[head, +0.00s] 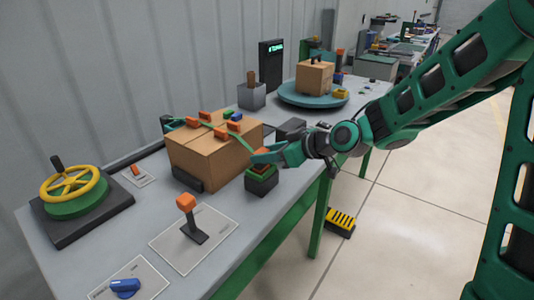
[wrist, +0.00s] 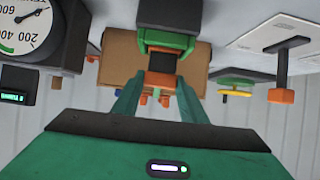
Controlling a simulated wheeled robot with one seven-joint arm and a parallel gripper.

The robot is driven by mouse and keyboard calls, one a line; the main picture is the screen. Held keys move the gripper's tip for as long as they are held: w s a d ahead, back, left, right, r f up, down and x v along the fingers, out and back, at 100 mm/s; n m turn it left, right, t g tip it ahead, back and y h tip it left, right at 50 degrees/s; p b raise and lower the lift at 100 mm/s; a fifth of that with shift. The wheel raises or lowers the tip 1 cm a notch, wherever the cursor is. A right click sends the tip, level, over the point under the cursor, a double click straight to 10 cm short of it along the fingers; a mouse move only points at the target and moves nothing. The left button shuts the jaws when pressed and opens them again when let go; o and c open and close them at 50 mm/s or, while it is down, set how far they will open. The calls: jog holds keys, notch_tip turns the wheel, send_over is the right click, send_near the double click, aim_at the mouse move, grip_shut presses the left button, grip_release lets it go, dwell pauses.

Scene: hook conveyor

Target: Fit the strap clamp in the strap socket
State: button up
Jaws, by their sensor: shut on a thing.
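The strap clamp (head: 262,155), an orange piece on the end of a green strap (head: 243,141), is between the jaws of my gripper (head: 258,158). The strap runs from the top of the cardboard box (head: 215,152) down to it. The strap socket (head: 262,183), a black block with a green upper part, stands on the bench by the box's right side, directly below the clamp. The socket shows in the wrist view (wrist: 167,22) just beyond my fingertips (wrist: 160,75). My fingers partly hide the clamp, and I cannot tell whether it is seated or only touching.
Several orange pieces lie on the box top. A lever with an orange knob (head: 186,202), a blue knob (head: 125,286) and a yellow handwheel (head: 73,184) are at the left. A blue turntable (head: 312,97) with another box is farther back. The bench's front edge is close to the socket.

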jog(key=o, duration=1.2)
jog(key=shift+d, duration=0.1)
